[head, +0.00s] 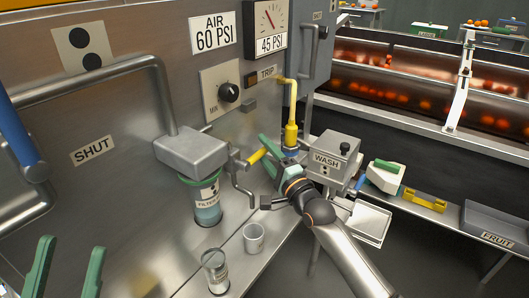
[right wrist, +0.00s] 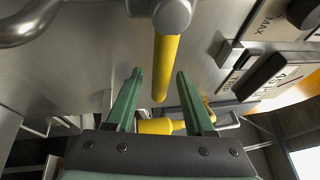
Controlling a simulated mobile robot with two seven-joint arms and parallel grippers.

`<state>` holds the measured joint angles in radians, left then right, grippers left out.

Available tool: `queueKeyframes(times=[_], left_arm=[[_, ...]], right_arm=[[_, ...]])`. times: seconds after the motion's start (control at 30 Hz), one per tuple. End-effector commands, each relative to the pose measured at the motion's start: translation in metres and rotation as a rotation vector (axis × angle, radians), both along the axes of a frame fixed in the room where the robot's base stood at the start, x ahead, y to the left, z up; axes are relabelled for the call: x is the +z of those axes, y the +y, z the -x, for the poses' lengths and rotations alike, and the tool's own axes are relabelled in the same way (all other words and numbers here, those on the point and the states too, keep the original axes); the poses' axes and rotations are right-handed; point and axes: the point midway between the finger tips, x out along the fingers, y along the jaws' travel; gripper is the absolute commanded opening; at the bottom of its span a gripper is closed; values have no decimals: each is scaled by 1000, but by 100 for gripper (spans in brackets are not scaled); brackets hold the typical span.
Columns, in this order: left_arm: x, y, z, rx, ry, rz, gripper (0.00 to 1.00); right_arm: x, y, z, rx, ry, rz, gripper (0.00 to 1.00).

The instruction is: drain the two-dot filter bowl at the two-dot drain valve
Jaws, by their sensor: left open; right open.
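The two-dot filter bowl (head: 207,203) is a clear bluish cup with a FILTER label, hanging under a grey metal head. Beside it on the panel is a valve with a bent metal spout (head: 240,190) and a yellow handle (head: 257,156); no dots on the valve can be made out. The yellow handle also shows in the right wrist view (right wrist: 166,62), reaching down between the open fingers. My right gripper (right wrist: 160,82) is open around the handle's end, with gaps at both sides. My left gripper (head: 66,265) is open and empty at lower left.
A grey cup (head: 254,237) and a clear labelled glass (head: 215,270) stand on the ledge below. A yellow pipe (head: 290,115) and the WASH box (head: 330,158) are close to my right arm.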

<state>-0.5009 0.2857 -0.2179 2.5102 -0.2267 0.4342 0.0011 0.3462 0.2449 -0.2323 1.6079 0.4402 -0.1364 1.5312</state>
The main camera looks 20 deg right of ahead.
Motion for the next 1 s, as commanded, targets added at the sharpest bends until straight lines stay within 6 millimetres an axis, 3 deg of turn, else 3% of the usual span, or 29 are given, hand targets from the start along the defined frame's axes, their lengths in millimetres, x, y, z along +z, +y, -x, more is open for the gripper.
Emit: queueKeyframes(times=[0.2, 0.67, 1.0], left_arm=[[0, 0, 0, -1, 0, 0, 50], [0, -1, 0, -3, -1, 1, 50], [0, -1, 0, -3, -1, 0, 50]], right_arm=[[0, 0, 0, 0, 0, -1, 53], [0, 0, 0, 0, 0, -1, 2], [0, 0, 0, 0, 0, 0, 0]])
